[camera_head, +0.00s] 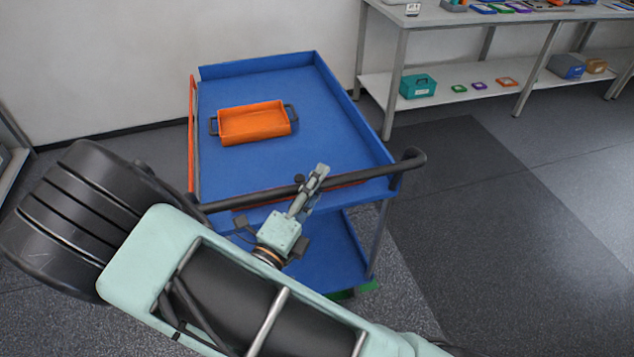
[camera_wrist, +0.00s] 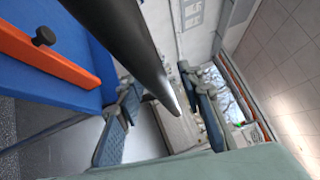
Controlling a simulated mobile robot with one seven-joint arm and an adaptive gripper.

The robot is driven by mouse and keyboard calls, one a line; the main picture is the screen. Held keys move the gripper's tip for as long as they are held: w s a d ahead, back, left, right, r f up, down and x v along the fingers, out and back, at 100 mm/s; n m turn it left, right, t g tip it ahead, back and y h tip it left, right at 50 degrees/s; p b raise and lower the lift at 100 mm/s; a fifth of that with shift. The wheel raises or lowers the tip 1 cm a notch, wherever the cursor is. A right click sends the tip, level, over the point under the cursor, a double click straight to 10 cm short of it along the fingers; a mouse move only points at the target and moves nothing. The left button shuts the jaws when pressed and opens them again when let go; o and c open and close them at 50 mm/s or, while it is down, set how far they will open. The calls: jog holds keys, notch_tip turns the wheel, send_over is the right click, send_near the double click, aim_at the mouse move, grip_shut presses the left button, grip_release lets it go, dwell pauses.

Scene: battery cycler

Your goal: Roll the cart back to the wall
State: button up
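The cart (camera_head: 340,120) is blue, with an upper tray and a lower shelf (camera_head: 325,250). It stands in front of the wall (camera_head: 170,60), its far edge close to it; the exact gap is hidden. Its dark push handle (camera_head: 375,172) runs along the near side and also shows large in the wrist view (camera_wrist: 130,40). My gripper (camera_head: 320,172) is at the middle of the handle. In the wrist view its fingers (camera_wrist: 162,120) are spread apart, with the handle passing across the space between them. I cannot tell whether either finger touches it.
An orange tray with dark grips (camera_head: 255,123) lies on the cart's top. A grey workbench (camera_head: 460,16) stands at the right, its lower shelf holding a teal box (camera_head: 418,86) and other boxes. Open floor (camera_head: 480,230) lies right of the cart.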

grip_shut()
dwell(0.5)
